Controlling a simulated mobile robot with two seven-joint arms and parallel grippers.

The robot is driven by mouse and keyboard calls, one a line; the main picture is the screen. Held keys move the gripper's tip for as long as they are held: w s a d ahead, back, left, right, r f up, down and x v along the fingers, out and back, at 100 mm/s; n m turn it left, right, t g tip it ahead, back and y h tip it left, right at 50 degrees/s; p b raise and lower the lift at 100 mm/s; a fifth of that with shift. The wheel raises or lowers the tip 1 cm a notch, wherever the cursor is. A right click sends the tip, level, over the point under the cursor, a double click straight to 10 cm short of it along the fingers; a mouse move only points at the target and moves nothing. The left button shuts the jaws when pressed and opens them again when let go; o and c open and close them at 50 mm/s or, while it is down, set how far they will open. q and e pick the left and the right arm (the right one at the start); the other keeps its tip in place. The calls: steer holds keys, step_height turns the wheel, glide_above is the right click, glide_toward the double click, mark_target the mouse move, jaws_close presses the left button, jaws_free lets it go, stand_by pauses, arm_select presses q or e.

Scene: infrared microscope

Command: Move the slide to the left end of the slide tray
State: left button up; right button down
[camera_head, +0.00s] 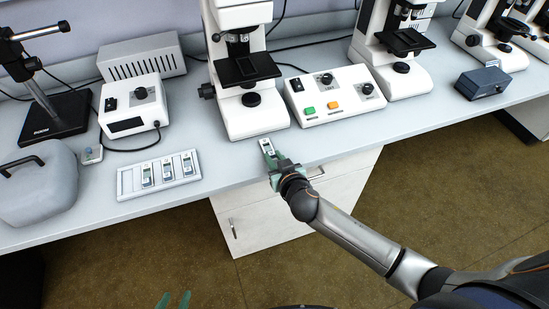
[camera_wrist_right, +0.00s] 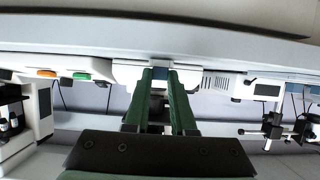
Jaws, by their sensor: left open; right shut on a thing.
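The slide tray (camera_head: 128,182) is a long white tray on the bench at the left in the head view. Three slides (camera_head: 167,169) stand in it toward the middle and right; its left end is bare. My right gripper (camera_head: 271,157) is shut on a slide (camera_head: 266,146) with a white and dark face, near the bench's front edge, in front of the middle microscope and to the right of the tray. In the right wrist view the green fingers (camera_wrist_right: 160,85) close around a bluish piece, mostly hidden. My left gripper (camera_head: 173,300) is open and empty at the bottom of the head view.
The middle microscope (camera_head: 243,110) stands just behind the held slide. A control box (camera_head: 335,98) with green and orange buttons is to its right. A grey rounded case (camera_head: 40,185) stands left of the tray, with a small device (camera_head: 91,154) between. The bench between tray and slide is clear.

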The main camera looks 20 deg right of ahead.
steer(key=c, duration=1.2)
jaws_free()
steer(key=shift+f, duration=0.2)
steer(key=o, duration=0.4)
steer(key=shift+r, duration=0.1)
steer(key=shift+o, duration=0.2)
steer(key=shift+r, duration=0.2)
steer(key=shift+s, duration=0.3)
steer(key=v, duration=1.1)
steer(key=s+f+n+g+y, duration=0.1)
steer(key=s+f+g, duration=0.3)
steer(key=s+f, duration=1)
steer(key=shift+d+f+n+y+p, duration=0.3)
steer(key=shift+d+f+y+p, duration=0.1)
steer(key=shift+d+y+p, duration=0.1)
